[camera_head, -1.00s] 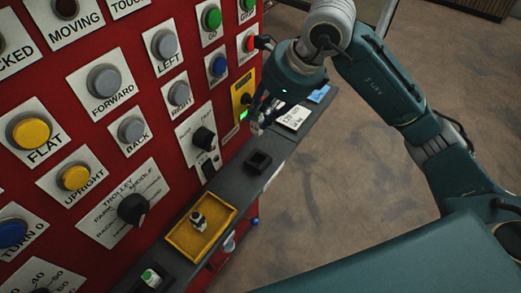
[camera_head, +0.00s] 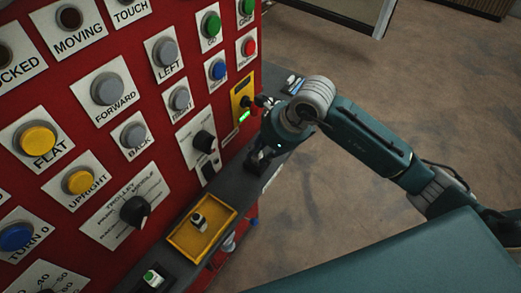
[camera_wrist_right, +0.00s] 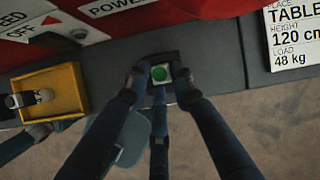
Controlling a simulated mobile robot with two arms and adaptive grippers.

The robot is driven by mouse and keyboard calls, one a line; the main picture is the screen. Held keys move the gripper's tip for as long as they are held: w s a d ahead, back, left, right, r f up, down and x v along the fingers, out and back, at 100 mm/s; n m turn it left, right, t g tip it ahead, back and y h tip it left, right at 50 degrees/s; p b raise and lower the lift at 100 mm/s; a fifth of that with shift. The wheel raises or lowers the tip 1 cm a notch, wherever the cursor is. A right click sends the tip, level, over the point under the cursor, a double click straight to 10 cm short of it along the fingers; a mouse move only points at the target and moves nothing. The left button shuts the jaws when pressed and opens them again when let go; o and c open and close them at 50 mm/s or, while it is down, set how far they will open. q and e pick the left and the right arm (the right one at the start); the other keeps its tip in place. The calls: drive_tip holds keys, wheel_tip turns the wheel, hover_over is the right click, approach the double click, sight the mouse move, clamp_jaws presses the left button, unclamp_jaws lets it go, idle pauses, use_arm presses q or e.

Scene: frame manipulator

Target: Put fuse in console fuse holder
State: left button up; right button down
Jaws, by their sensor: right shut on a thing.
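My right gripper (camera_head: 259,160) is shut at the black square holder on the console's grey shelf (camera_head: 230,184). In the right wrist view the fingers (camera_wrist_right: 159,82) close around a white fuse with a round green top (camera_wrist_right: 160,73). The fuse lines up with the black holder (camera_wrist_right: 173,58), whose rim shows around it. I cannot tell whether it is fully seated or just above. In the head view the gripper hides the held fuse and most of the holder. My left gripper is not in view.
A yellow tray (camera_head: 176,238) on the shelf holds a small whitish piece with a dark end (camera_head: 198,221). A green-topped white piece (camera_head: 152,278) sits nearer on the shelf. The red panel (camera_head: 118,52) with knobs and buttons rises beside the gripper. Open floor lies right.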

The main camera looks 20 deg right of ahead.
drive_tip(key=shift+f, duration=0.15)
drive_tip(key=c, duration=1.5)
unclamp_jaws()
drive_tip(key=shift+r, duration=0.2)
drive_tip(key=b+v, duration=0.1)
drive_tip(key=v, duration=1.1)
